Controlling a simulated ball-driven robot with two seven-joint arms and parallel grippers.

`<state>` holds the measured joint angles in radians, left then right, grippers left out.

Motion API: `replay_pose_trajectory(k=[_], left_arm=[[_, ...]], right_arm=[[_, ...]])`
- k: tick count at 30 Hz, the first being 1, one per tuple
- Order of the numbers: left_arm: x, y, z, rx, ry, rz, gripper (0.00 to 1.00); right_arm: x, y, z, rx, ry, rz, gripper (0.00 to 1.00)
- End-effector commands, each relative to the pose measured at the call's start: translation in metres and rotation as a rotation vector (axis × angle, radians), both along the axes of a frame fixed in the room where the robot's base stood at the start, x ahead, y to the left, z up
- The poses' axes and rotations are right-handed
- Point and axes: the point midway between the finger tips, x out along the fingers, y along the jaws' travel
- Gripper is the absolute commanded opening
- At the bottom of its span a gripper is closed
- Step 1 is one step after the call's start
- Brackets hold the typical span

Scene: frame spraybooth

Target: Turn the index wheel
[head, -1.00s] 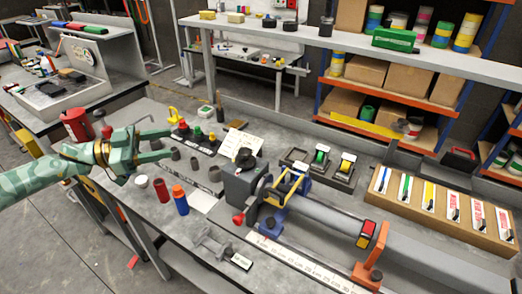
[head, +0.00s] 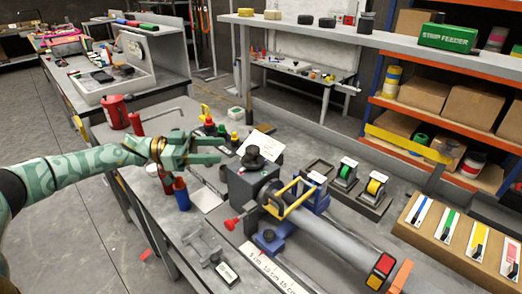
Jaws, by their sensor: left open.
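A grey box-shaped unit (head: 240,188) stands on the bench near the middle of the head view. A black round knob (head: 253,158) sits on its top and looks like the index wheel, though no label confirms this. A red knob (head: 232,224) sticks out low on the unit's front. My left gripper (head: 218,149) is open and empty, left of the black knob and apart from it in the picture. Its two fingers point right, towards the knob. My right gripper is not in view.
A yellow-handled blue clamp (head: 290,200) and a long grey tube (head: 345,240) lie right of the unit. Blue (head: 181,194) and red bottles stand below my left gripper. A white card (head: 262,142) is behind the knob. A grey metal fixture (head: 203,242) lies in front.

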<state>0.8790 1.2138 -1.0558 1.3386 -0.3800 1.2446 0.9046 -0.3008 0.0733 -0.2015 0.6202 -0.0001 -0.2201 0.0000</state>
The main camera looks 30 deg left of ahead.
Motion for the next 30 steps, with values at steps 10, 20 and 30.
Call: replay_pose_trajectory(k=[10,20,30], left_arm=[[0.037,-0.078,0.001,-0.004,-0.002,-0.004,0.54],[0.05,-0.104,0.0,-0.001,0.0,0.0,0.54],[0.05,-0.104,0.0,-0.001,0.0,0.0,0.24]], right_arm=[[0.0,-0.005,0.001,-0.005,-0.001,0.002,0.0],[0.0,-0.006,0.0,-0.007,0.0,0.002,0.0],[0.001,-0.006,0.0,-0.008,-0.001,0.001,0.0]])
